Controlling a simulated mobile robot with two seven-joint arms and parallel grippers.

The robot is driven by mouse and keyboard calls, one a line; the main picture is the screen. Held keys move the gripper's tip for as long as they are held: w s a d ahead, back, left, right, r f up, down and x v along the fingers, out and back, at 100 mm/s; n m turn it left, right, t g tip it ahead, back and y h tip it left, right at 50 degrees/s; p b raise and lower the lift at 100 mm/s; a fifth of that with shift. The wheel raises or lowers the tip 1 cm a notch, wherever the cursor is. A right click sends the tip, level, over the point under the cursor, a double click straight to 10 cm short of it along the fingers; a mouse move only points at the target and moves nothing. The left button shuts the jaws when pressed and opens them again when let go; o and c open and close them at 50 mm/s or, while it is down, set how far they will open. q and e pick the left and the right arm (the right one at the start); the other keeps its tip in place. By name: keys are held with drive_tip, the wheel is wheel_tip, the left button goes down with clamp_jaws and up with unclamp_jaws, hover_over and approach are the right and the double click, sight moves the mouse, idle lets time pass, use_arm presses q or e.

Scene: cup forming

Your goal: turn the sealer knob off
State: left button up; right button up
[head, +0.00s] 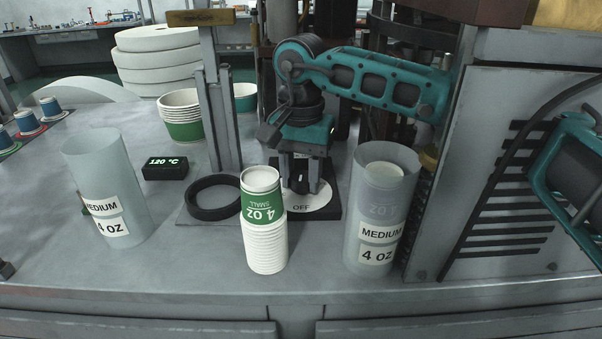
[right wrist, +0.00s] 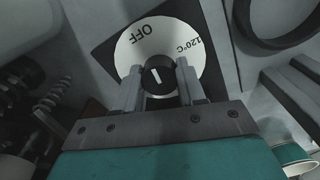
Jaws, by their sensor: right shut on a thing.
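The sealer dial (head: 318,203) is a white disc on a dark square base near the middle of the bench in the head view, with OFF facing the front. In the right wrist view the dial (right wrist: 130,50) shows OFF and 120°C, with a black knob (right wrist: 157,83) at its centre. A short white mark on the knob tilts slightly, its upper end leaning towards OFF. My right gripper (head: 300,188) points down over the dial. In the wrist view its two fingers (right wrist: 158,72) stand on either side of the knob, shut on it. My left gripper is not in view.
A cup stack (head: 265,245) stands close in front of the dial. A clear tube (head: 350,220) is at right, another (head: 105,170) at left. A black ring (head: 213,213) lies left of the dial.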

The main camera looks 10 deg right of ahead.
sight(301, 176)
drive_tip(key=shift+r+n, duration=0.1)
drive_tip(key=shift+n, duration=0.5)
drive_tip(key=o, duration=1.1)
drive_tip(key=shift+c, duration=0.2)
wheel_tip(301, 176, up, 13)
drive_tip(key=shift+p, duration=0.4)
